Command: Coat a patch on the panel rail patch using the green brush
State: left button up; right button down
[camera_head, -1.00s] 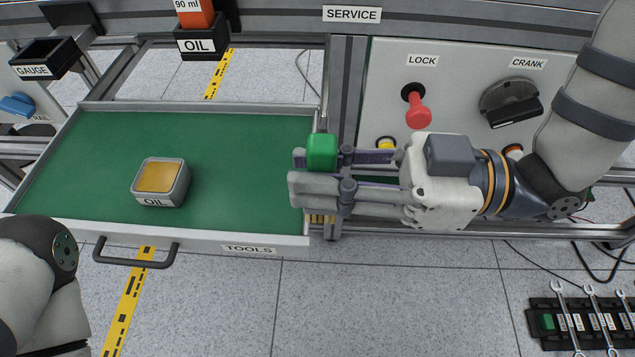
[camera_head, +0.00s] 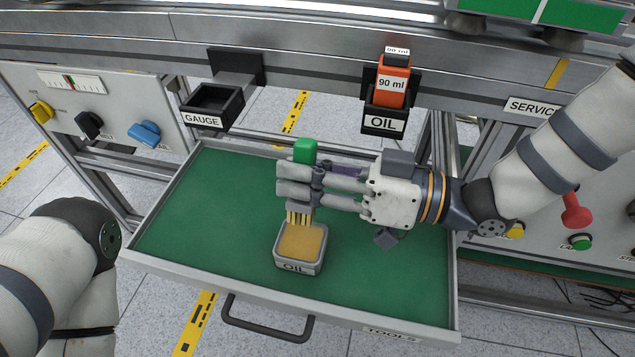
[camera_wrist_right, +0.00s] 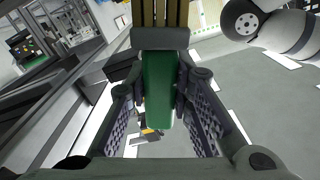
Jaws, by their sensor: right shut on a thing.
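My right gripper (camera_head: 295,185) is shut on the green brush (camera_head: 305,150). The brush is upright, green handle on top, pale bristles pointing down at the back edge of the square oil tin (camera_head: 300,267). I cannot tell whether the bristles touch the yellowish oil pad. In the right wrist view the green handle (camera_wrist_right: 159,90) lies between the two fingers, bristles at the top edge. Only part of my left arm shows at lower left; its gripper is out of view. I cannot make out which mark on the rail is the patch.
The oil tin stands in an open green-lined drawer (camera_head: 200,225) with a front handle (camera_head: 267,325). Behind it, an orange oil bottle (camera_head: 392,84) sits in a holder and an empty gauge holder (camera_head: 213,103) hangs left. Red and green knobs stand at right.

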jog(key=shift+w+a, duration=0.25)
jog(key=shift+w, duration=0.05)
notch_tip(320, 180, down, 6)
jog(key=b, duration=0.5)
jog(key=shift+d+b, duration=0.1)
jog(key=shift+b, duration=0.2)
pick_arm(q)
jog(key=shift+g, duration=0.4)
jog(key=x, duration=0.4)
jog(key=shift+w+a+f, duration=0.15)
jog(key=shift+f, duration=0.4)
pick_arm(e)
jog(key=shift+r, duration=0.1)
pick_arm(q)
jog(key=shift+f, duration=0.2)
pick_arm(e)
jog(key=shift+f, duration=0.6)
pick_arm(q)
jog(key=shift+r, duration=0.15)
pick_arm(e)
jog(key=shift+s+f, duration=0.1)
jog(key=shift+f, duration=0.05)
